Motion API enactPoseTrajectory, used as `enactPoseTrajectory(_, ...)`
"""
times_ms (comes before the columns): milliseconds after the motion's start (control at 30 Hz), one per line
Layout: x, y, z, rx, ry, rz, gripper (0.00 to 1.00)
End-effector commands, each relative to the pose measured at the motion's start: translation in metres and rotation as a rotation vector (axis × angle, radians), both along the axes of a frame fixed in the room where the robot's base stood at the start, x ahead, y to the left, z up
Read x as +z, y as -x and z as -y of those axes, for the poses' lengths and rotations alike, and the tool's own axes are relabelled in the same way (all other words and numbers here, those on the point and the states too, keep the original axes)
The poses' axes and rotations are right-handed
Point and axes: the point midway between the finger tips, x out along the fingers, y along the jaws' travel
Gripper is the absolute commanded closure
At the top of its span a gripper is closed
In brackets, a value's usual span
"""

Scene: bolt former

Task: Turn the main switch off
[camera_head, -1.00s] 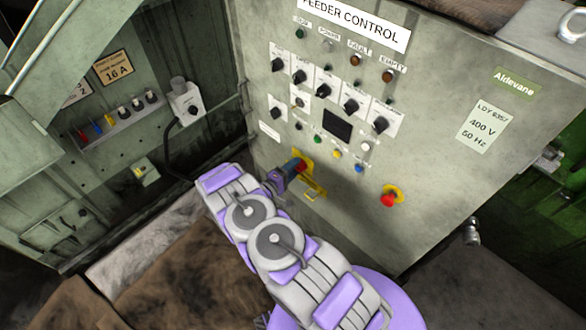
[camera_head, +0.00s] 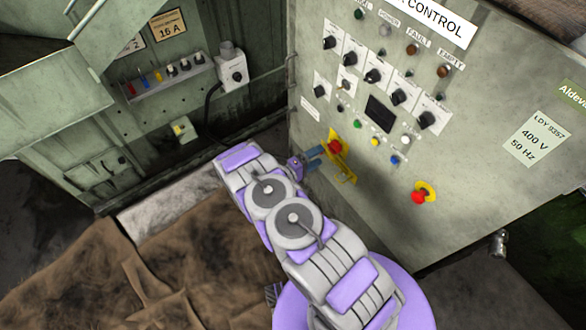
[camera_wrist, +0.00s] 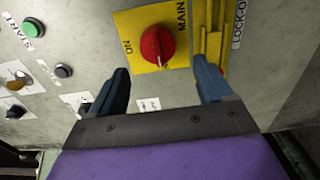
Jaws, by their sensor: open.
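The main switch (camera_wrist: 157,46) is a red rotary knob on a yellow plate (camera_wrist: 128,24) marked "ON" and "MAIN" in the wrist view. In the head view the red knob (camera_head: 335,147) sits low on the left part of the panel, partly covered by my gripper. My gripper (camera_wrist: 160,75) is open and empty, with its two blue fingers pointing at the panel. The knob shows beyond the fingertips and between them, apart from both. My gripper (camera_head: 318,155) also shows in the head view, just left of the switch. The knob's white mark points toward my gripper.
A yellow lock-off bracket (camera_wrist: 210,32) stands right beside the switch plate, close to one finger. A red emergency button (camera_head: 418,197) is further right on the panel (camera_head: 470,110). Several black knobs and buttons lie above. A brown cloth (camera_head: 190,260) covers the floor.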

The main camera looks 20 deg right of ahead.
Motion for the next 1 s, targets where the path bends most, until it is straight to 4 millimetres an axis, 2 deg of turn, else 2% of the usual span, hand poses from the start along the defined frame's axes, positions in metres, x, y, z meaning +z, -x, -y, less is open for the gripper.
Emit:
enactPoseTrajectory(33, 0.002, 0.003, -0.013, 0.006, 0.0, 0.0, 0.21)
enactPoseTrajectory(300, 0.001, 0.022, -0.068, 0.005, -0.003, 0.003, 0.21)
enactPoseTrajectory(500, 0.0, 0.033, -0.095, 0.001, 0.0, 0.001, 0.21)
enactPoseTrajectory(700, -0.001, 0.039, -0.107, 0.0, 0.0, -0.001, 0.21)
enactPoseTrajectory(1000, -0.001, 0.039, -0.108, -0.001, -0.001, 0.0, 0.21)
